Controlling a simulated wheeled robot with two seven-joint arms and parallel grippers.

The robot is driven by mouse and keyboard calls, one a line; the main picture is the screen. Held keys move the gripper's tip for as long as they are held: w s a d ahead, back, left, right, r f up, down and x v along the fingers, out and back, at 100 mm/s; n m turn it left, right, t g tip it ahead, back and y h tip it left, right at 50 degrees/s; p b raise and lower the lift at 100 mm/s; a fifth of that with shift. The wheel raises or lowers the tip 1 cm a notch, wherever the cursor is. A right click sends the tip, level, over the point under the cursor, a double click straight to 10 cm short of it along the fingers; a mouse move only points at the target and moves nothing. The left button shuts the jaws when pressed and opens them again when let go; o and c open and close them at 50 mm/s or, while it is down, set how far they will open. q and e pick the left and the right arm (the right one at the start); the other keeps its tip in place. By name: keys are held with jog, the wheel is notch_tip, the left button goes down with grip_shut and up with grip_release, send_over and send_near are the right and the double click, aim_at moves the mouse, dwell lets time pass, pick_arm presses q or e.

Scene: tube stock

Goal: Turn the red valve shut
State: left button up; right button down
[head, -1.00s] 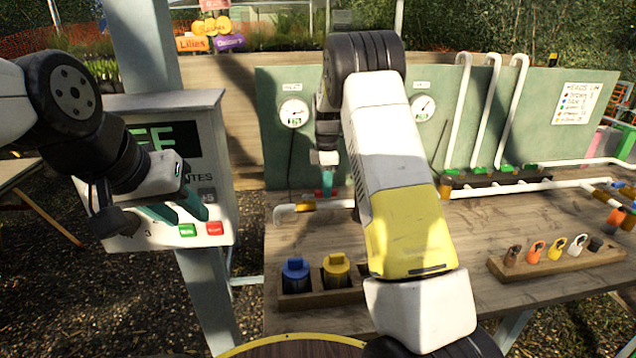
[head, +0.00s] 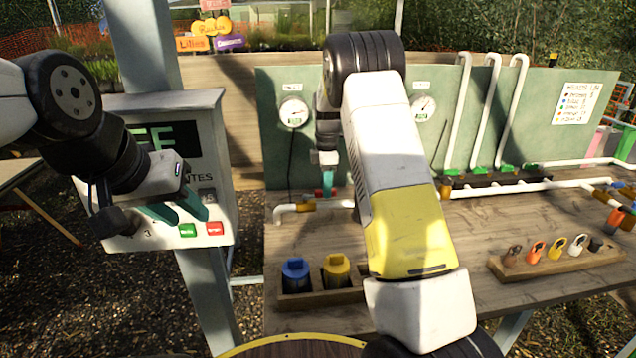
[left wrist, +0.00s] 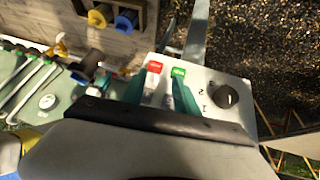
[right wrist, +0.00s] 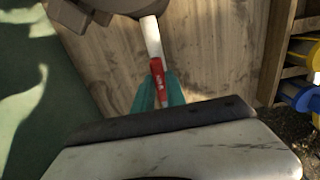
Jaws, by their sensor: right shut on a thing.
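The red valve handle (right wrist: 157,80) shows in the right wrist view between the teal fingers of my right gripper (right wrist: 158,92), which is shut on it. A white pipe runs beyond the handle. In the head view the right gripper (head: 328,184) reaches down to the red valve (head: 319,192) on the pipe at the back left of the bench; the fingers hide part of it. My left gripper (head: 178,211) is open and empty, in front of the control box. Its parted fingers also show in the left wrist view (left wrist: 160,92).
The control box (head: 215,130) with green and red buttons stands at left. Gauges hang on the green board (head: 350,150) behind the valve. Blue and yellow capped containers sit in a wooden holder (head: 322,298). A padlock rack (head: 570,262) lies at right.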

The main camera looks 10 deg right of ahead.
jog(key=shift+s+r+m, duration=0.1)
jog(key=shift+m, duration=0.2)
jog(key=s+a+m, duration=0.6)
jog(key=m, duration=1.1)
jog(key=shift+a, duration=0.15)
jog(key=shift+a+m, duration=0.1)
jog(key=shift+m, duration=0.2)
dwell(0.5)
jog(key=c, duration=1.4)
grip_release()
jog(key=shift+o, duration=0.2)
notch_tip(320, 180, up, 8)
